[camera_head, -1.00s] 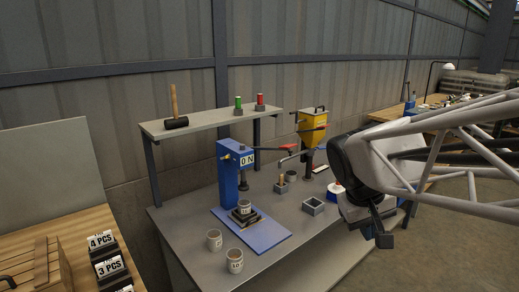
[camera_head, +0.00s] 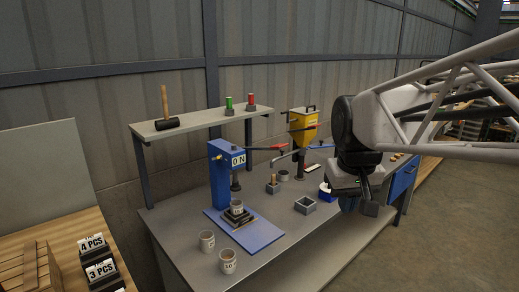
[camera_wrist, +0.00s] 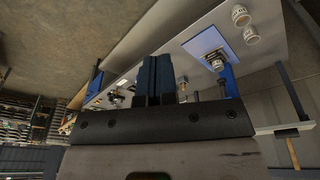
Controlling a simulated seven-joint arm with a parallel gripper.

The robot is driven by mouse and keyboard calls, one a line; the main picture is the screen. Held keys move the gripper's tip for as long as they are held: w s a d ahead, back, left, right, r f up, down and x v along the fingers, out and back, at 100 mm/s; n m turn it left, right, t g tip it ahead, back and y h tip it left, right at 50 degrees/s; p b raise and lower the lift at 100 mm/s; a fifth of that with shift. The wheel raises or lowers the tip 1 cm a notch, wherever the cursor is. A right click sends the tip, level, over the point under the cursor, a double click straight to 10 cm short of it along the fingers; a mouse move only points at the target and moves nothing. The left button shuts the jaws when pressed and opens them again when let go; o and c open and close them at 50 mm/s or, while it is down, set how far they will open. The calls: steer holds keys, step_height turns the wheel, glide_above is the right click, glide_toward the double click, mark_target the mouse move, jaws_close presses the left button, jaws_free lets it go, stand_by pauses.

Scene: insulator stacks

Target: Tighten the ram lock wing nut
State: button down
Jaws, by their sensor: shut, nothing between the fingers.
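The blue press (camera_head: 222,180) stands on the grey bench, marked "0 N". A small brass-coloured part (camera_head: 213,157) sticks out of the left side of its head; it is too small to tell whether it is the wing nut. The press ram (camera_head: 236,180) hangs above a small stack (camera_head: 237,208) on the blue base plate (camera_head: 262,236). My gripper's blue fingers (camera_wrist: 153,72) are together and empty in the wrist view. In the head view, my gripper (camera_head: 350,203) is at the bench's right front, well right of the press. The press also shows upside down in the wrist view (camera_wrist: 230,80).
Two cups (camera_head: 207,241) stand in front of the press. A yellow hopper device (camera_head: 302,128) and small grey boxes (camera_head: 305,205) stand to its right. A shelf (camera_head: 200,122) behind holds a mallet (camera_head: 166,120) and two coloured items. Part labels stand on the left wooden table.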

steer(key=w+a+r+n, duration=0.1)
steer(key=w+a+r, duration=0.3)
steer(key=w, duration=0.5)
steer(key=w+a+r+n, duration=0.1)
steer(key=w+a+r, duration=0.1)
steer(key=w+a, duration=0.55)
steer(key=w+a+r+n, duration=0.1)
steer(key=w+a+r, duration=0.2)
steer(key=w, duration=0.7)
steer(key=w+a+f+n, duration=0.2)
steer(key=w+a, duration=0.8)
steer(key=a, duration=0.2)
steer(key=w+a+f+n+g, duration=0.1)
steer(key=w+a+f+n, duration=0.1)
steer(key=w+a, duration=0.8)
steer(key=shift+w+a+y, duration=0.2)
steer(key=shift+a+y, duration=0.2)
steer(key=shift+a, duration=0.45)
steer(key=shift+f, duration=0.15)
